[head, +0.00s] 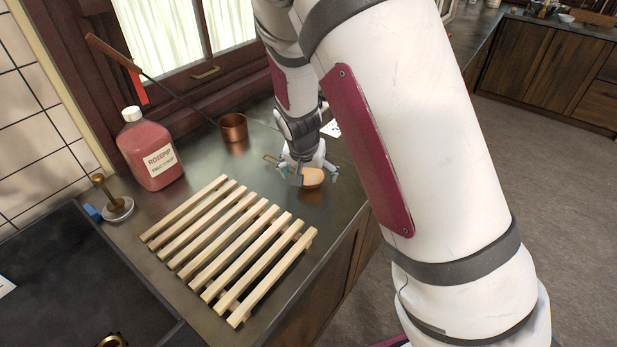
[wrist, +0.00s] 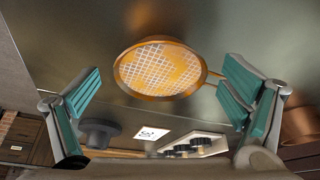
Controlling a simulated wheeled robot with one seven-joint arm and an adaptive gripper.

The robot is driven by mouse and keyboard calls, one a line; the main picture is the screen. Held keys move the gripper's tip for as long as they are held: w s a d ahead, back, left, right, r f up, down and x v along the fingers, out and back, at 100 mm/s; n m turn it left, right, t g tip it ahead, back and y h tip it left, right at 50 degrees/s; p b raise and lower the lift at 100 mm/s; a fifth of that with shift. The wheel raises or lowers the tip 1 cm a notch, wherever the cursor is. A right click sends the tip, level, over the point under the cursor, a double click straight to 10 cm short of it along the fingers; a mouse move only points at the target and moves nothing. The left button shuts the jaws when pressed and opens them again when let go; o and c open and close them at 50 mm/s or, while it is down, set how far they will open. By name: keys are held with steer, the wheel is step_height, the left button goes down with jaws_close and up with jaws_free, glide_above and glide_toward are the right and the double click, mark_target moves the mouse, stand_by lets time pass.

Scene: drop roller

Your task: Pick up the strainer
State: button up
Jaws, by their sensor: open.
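The strainer (head: 312,178) is a small orange-copper bowl on the dark metal counter, near its right edge. In the wrist view its round mesh (wrist: 160,68) and copper rim lie ahead of my gripper (wrist: 162,92), between the lines of the two fingers. Its thin wire handle (wrist: 212,80) reaches right, close to the right finger; whether they touch is unclear. In the head view my gripper (head: 308,173) is down at the strainer, with teal fingers spread to either side and partly hiding it. The jaws are open and hold nothing.
A slatted wooden rack (head: 232,243) lies in front of the strainer. A copper pot (head: 233,128) with a long handle stands behind, near the window. A pink bottle (head: 150,152) and a dark sink (head: 75,285) are at left. Open floor lies right of the counter.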

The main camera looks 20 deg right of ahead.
steer(key=shift+w+f, duration=0.1)
steer(key=shift+f, duration=0.1)
steer(key=c, duration=1.2)
steer(key=shift+c, duration=0.2)
steer(key=shift+r, duration=0.15)
